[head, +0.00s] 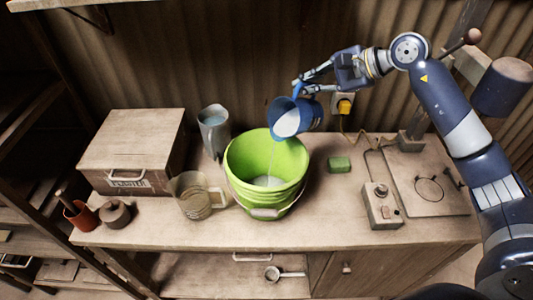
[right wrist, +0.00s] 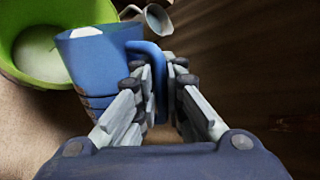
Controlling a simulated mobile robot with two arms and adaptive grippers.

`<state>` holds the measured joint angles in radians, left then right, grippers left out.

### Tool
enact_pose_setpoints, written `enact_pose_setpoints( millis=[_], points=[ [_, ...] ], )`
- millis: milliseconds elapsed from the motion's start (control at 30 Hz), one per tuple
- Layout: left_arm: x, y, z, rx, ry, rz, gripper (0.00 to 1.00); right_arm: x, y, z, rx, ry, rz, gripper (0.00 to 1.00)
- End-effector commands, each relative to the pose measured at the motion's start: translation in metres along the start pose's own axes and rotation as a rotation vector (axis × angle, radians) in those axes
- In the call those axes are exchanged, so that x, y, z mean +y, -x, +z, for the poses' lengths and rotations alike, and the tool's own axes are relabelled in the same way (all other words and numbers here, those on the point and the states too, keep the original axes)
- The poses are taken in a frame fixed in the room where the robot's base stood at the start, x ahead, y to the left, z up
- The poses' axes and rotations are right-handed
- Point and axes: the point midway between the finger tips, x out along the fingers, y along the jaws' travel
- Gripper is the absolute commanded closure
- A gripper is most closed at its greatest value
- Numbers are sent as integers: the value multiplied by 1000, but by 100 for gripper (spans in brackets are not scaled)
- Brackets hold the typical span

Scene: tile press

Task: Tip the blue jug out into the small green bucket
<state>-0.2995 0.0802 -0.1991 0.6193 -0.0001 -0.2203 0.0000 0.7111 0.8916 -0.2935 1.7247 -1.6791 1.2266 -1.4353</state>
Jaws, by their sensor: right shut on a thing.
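The blue jug (head: 308,117) is tilted in the air above the right rear rim of the small green bucket (head: 262,158). My right gripper (head: 302,83) is shut on the jug's handle. In the right wrist view my right gripper (right wrist: 157,88) has its fingers around the handle of the blue jug (right wrist: 95,65), beside the green bucket (right wrist: 22,70). My left gripper is not in view.
A grey jug (head: 213,132) and a clear measuring jug (head: 194,196) stand left of the bucket. A wooden box (head: 132,150) is further left. A green block (head: 339,165) and a control box (head: 381,206) are to the right on the workbench (head: 330,225).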

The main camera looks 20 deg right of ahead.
Motion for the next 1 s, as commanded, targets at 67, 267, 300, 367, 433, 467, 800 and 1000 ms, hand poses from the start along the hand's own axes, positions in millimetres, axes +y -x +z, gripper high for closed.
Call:
enact_pose_setpoints(
  millis=[67, 267, 300, 367, 433, 467, 800, 1000],
  points=[
    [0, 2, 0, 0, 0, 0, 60, -1, 0, 3, 10, 14, -3, 100],
    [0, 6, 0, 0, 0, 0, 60, 1, -1, 7, 36, 48, -3, 100],
    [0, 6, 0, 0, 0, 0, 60, 1, -1, 7, 39, 51, -4, 100],
    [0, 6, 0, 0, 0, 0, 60, 1, -1, 8, 44, 56, -4, 100],
    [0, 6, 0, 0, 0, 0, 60, 2, -2, 8, 48, 61, -4, 100],
    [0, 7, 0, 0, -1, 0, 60, 2, -2, 9, 50, 63, -4, 100],
    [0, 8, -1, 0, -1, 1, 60, 2, -2, 13, 69, 87, -5, 100],
    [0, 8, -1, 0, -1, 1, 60, 2, -2, 17, 80, 101, -5, 100]
  ],
)
